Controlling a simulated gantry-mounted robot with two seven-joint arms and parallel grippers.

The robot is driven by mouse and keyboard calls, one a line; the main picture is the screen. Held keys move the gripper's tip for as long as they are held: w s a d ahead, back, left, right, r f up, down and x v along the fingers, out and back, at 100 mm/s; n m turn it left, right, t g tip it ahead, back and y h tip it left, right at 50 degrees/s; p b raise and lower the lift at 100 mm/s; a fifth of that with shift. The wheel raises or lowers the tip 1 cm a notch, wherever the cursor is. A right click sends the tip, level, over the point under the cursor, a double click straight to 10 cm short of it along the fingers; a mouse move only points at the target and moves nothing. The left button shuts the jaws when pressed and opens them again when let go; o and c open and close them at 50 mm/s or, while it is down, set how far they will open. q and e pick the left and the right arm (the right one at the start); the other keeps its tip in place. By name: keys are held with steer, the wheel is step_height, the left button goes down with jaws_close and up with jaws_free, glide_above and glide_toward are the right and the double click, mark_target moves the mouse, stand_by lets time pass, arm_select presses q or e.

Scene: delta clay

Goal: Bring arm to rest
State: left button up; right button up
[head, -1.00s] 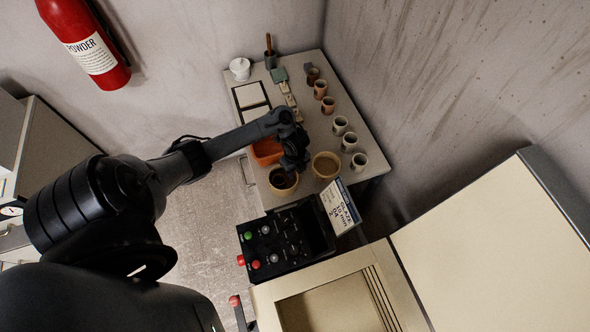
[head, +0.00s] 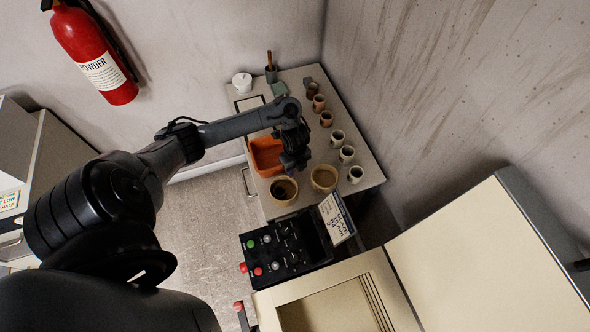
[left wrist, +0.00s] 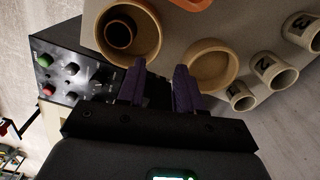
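My left arm reaches in from the left in the head view. My left gripper (head: 294,163) hangs above the table, just behind the two round bowls. In the left wrist view its two fingers (left wrist: 159,88) are apart with nothing between them, so it is open and empty. The left bowl (head: 284,190) holds a dark round thing, which in the left wrist view (left wrist: 118,32) looks like a small cup. The right bowl (head: 324,178) shows no object inside. My right gripper is not in view.
An orange bin (head: 266,156) stands beside the gripper. Several small cups (head: 338,138) line the table's right side. A black control box (head: 287,246) and a label sign (head: 336,217) stand in front of the bowls. A fire extinguisher (head: 92,52) hangs on the back wall.

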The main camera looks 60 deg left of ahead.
arm_select(q)
steer(key=shift+r, duration=0.6)
steer(key=shift+s, duration=0.1)
